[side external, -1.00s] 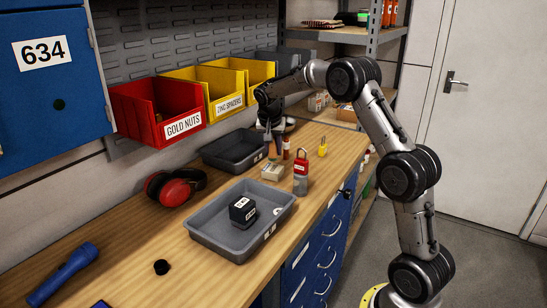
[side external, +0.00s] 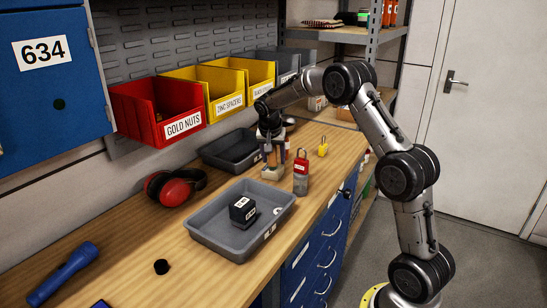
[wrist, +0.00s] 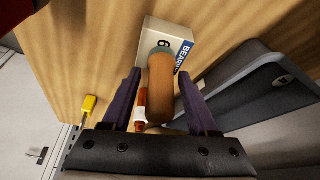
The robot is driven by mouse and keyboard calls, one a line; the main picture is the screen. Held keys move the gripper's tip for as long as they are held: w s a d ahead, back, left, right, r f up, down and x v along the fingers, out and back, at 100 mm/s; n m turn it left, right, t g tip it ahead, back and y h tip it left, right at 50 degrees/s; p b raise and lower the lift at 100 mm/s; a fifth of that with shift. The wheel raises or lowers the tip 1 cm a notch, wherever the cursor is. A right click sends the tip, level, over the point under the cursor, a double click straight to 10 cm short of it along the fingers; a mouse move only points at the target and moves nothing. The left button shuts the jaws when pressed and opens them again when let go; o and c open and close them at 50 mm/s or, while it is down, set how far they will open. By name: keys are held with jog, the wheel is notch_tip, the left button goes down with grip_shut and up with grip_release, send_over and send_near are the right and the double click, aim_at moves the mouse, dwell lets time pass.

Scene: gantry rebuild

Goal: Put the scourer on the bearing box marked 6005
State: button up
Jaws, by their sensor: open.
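The bearing box (side external: 272,173) is a small pale carton on the bench. In the wrist view its top (wrist: 182,34) shows "BEARI" on a blue band and part of a 6; the rest of the number is hidden. The scourer (wrist: 161,90), a rounded orange-brown block with a greyish layer, is over the box and appears to rest on it; the contact is hard to see. My gripper (side external: 273,159) is low over the box and open. In the wrist view its fingers (wrist: 160,92) stand on either side of the scourer with gaps.
A red padlock (side external: 300,172) stands just right of the box, and a yellow padlock (side external: 322,150) farther back. A dark tray (side external: 226,152) lies left; a grey tray (side external: 203,236) holding a black box (side external: 242,210) is in front.

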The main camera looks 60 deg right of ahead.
jog(key=v, duration=1.2)
jog(key=s+a+r+n+t, duration=0.1)
jog(key=s+a+r+n, duration=0.2)
jog(key=s+a+r, duration=0.4)
jog(key=s+a+f+n+t+y, duration=0.1)
jog(key=s+a+f+n, duration=0.1)
jog(key=s+a, duration=0.3)
jog(key=s+a+f+n+t+y, duration=0.1)
jog(key=s+a+f+n, duration=0.2)
jog(key=s, duration=0.7)
jog(key=s+a+f+n+t+y, duration=0.1)
jog(key=s+a+f+n+y, duration=0.1)
jog(key=s+a+n, duration=0.3)
jog(key=s+a, duration=0.3)
jog(key=shift+a+f+n, duration=0.15)
jog(key=shift+f+n, duration=0.1)
jog(key=shift+n, duration=0.05)
